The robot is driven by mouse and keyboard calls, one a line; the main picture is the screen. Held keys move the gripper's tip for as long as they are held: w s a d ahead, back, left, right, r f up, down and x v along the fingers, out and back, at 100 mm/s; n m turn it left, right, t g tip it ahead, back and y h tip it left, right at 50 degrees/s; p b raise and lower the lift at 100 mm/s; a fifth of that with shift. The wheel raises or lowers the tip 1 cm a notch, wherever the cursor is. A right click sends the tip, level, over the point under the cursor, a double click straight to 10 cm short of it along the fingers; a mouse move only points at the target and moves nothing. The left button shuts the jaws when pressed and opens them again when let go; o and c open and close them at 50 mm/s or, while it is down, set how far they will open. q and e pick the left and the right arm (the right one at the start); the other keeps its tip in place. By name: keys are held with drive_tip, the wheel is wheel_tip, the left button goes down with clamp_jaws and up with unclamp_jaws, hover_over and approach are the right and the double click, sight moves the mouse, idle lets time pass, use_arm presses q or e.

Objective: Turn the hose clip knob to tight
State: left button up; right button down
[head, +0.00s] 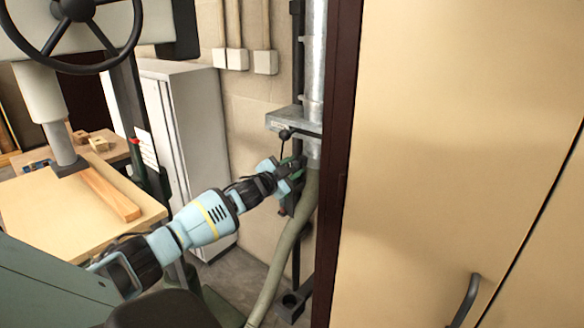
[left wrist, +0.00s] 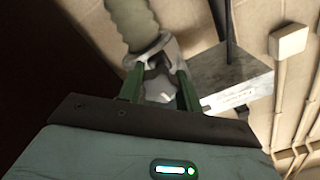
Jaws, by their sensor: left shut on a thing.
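The hose clip knob (left wrist: 158,88) is a grey, lobed knob in the left wrist view. It sits between the two green fingers of my left gripper (left wrist: 160,84), which is shut on it. The clip (left wrist: 153,48) is a pale band around the end of a ribbed grey-green hose (left wrist: 131,18). In the head view my left gripper (head: 297,170) reaches the top of the hose (head: 287,245), just below a metal duct. The knob is hidden there by the gripper. I cannot read any tight mark. My right gripper is not in view.
A grey metal bracket (head: 292,122) juts out just above the gripper. A large tan cabinet (head: 450,130) with a dark edge stands close on the right. A wooden-topped bench (head: 60,205) and a white cabinet (head: 190,120) are on the left.

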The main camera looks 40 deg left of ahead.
use_arm(q)
drive_tip(key=shift+f+m, duration=0.1)
drive_tip(key=shift+m, duration=0.9)
drive_tip(key=o, duration=1)
drive_tip(key=shift+a, duration=0.1)
